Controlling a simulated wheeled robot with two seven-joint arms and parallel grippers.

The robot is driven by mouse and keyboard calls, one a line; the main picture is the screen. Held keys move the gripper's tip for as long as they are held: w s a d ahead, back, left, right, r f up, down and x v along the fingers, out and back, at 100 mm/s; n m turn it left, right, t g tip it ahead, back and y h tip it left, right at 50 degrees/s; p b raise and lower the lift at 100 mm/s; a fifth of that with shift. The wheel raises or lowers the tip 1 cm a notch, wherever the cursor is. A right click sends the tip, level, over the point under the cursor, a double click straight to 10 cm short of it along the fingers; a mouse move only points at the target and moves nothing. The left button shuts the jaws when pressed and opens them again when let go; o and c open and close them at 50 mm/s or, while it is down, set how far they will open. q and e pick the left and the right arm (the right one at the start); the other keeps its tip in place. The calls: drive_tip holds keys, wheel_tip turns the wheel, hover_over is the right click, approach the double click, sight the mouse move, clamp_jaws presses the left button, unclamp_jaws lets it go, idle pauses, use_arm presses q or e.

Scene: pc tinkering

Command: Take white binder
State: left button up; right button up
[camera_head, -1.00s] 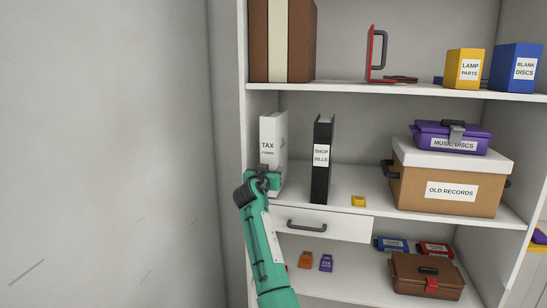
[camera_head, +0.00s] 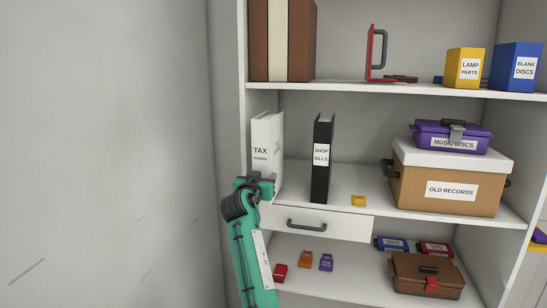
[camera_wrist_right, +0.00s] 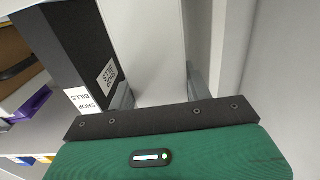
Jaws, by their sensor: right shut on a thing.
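The white binder (camera_head: 267,150), labelled TAX, stands upright at the left end of the middle shelf. My right gripper (camera_head: 262,183) is at its lower front, shut on it. In the right wrist view the binder (camera_wrist_right: 150,55) rises between the two fingers of the gripper (camera_wrist_right: 160,88). The gripper hides the binder's lower part in the head view. My left gripper is in no view.
A black SHOP BILLS binder (camera_head: 321,165) stands to the right, with a gap between. A yellow item (camera_head: 358,201) and an OLD RECORDS box (camera_head: 455,192) are farther right. The cabinet's left wall is close by. A drawer (camera_head: 335,225) sits below the shelf.

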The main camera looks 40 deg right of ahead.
drive_tip(key=b+v, duration=0.2)
drive_tip(key=v, duration=1.4)
drive_tip(key=shift+a, duration=0.2)
drive_tip(key=shift+s+a, duration=0.1)
idle(0.4)
